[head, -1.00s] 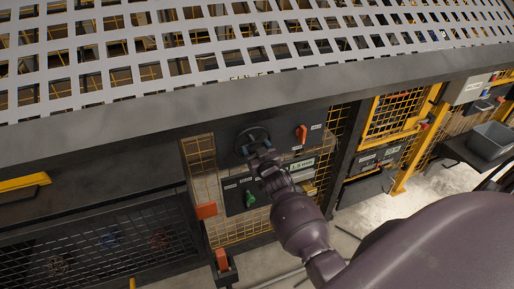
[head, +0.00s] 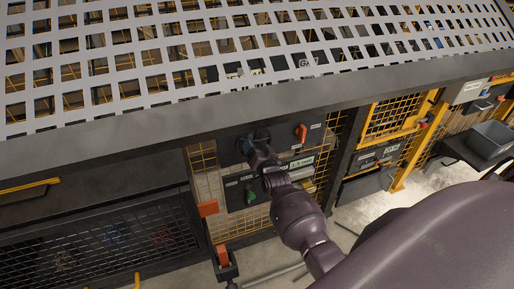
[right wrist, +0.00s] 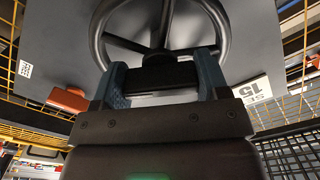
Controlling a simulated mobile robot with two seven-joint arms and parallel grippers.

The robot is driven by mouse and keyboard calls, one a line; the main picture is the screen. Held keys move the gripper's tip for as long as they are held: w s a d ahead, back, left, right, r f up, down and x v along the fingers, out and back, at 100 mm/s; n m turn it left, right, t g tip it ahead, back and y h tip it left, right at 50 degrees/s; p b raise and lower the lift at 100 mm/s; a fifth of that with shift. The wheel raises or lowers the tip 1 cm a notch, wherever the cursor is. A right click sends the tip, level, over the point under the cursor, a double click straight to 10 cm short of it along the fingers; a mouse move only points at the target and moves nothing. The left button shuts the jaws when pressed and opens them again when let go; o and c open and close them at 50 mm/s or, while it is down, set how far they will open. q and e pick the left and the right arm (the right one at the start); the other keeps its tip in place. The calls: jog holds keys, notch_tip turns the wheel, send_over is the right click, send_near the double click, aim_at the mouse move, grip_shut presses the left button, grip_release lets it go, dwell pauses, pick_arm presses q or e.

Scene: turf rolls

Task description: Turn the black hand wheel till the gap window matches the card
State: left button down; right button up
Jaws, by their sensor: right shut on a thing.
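The black hand wheel (head: 262,132) is on the dark panel below the slanted guard; its rim and spokes show close up in the right wrist view (right wrist: 161,22). My right gripper (head: 260,149) is at the lower part of the wheel. My left gripper is out of view.
An orange switch handle (head: 301,132) is right of the wheel, and a green knob (head: 250,196) is below it. The perforated grey guard (head: 240,60) overhangs the panel. An orange block (head: 208,208) is at lower left. A grey bin (head: 492,139) stands far right.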

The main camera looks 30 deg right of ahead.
dwell(0.5)
jog(key=o, duration=1.3)
jog(key=shift+s, duration=0.1)
jog(key=v, duration=1)
jog(key=shift+s+a, duration=0.2)
jog(key=shift+s, duration=0.1)
jog(key=shift+f, duration=0.1)
